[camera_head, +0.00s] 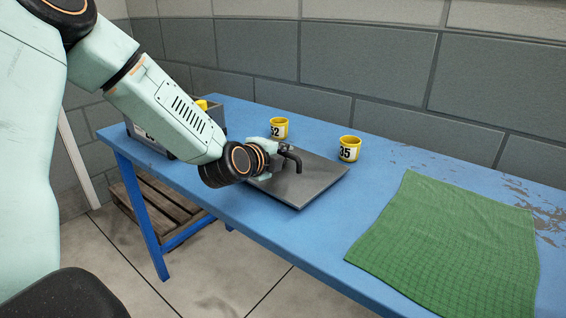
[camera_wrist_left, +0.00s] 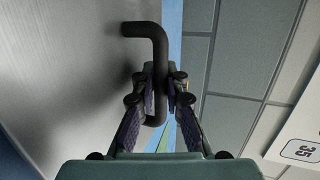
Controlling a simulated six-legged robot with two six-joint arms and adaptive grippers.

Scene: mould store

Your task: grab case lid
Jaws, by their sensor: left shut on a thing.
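The case lid (camera_head: 312,183) is a flat dark grey plate lying on the blue table, with a bent black handle (camera_head: 293,157) on top. My left gripper (camera_head: 279,152) reaches in from the left and is shut on the handle. In the left wrist view, the handle (camera_wrist_left: 146,29) runs between the two fingers (camera_wrist_left: 160,100), and the lid's grey face (camera_wrist_left: 60,70) fills the left side. The gripper and wrist hide part of the lid's left side in the head view. My right gripper is not in view.
The blue table (camera_head: 262,222) carries two yellow numbered cups, one marked 52 (camera_head: 279,128) and one marked 35 (camera_head: 349,148), behind the lid. A green cloth (camera_head: 450,245) lies at right. A grey case (camera_head: 150,138) stands at the left end, partly behind my arm. A wooden pallet (camera_head: 160,202) is below.

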